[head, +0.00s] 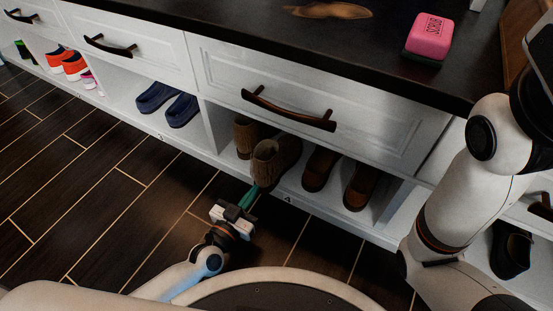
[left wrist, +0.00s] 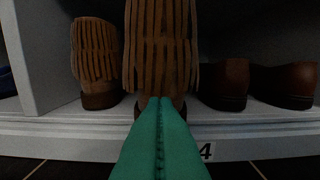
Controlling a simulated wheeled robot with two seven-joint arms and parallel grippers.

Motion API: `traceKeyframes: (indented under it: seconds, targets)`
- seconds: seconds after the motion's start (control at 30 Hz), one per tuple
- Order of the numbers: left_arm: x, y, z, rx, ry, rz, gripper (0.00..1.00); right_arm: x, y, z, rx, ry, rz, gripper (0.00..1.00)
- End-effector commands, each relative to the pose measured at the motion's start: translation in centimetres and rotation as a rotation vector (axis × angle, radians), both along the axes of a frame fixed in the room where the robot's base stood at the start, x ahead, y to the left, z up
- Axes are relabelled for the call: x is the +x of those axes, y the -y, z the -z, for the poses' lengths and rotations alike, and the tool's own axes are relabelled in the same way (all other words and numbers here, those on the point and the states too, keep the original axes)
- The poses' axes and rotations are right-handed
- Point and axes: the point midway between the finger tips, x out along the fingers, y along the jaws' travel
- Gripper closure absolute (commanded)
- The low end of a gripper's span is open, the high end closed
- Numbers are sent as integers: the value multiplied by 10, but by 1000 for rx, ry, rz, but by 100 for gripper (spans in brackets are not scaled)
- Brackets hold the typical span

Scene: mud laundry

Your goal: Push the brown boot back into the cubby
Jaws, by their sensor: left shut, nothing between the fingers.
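The brown fringed boot (head: 271,164) stands at the front edge of a cubby, a little forward of its mate (head: 245,137). In the left wrist view the boot (left wrist: 161,50) fills the middle, with the second boot (left wrist: 94,60) to its left, further back. My left gripper (head: 254,190) is shut and empty, its green fingertips at the lower part of the boot's near side. In the left wrist view the fingertips (left wrist: 160,105) overlap the boot's base; whether they touch it is hard to tell. My right arm shows at the right; its gripper is out of view.
The cubby's front ledge (left wrist: 60,127) runs below the boots. Brown leather shoes (head: 361,186) stand to the right, and blue slippers (head: 167,103) sit in the cubby to the left. A drawer with a dark handle (head: 288,108) is above. The dark floor (head: 120,215) in front is clear.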

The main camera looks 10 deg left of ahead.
Motion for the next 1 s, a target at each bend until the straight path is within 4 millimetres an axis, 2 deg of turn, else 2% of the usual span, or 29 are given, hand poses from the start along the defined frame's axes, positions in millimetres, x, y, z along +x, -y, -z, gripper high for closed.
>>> traceKeyframes:
  seconds: [1.0]
  targets:
    - [49, 18, 0, 0, 1, 0, 100, 0, 0, -2, 0, 0, -1, 64]
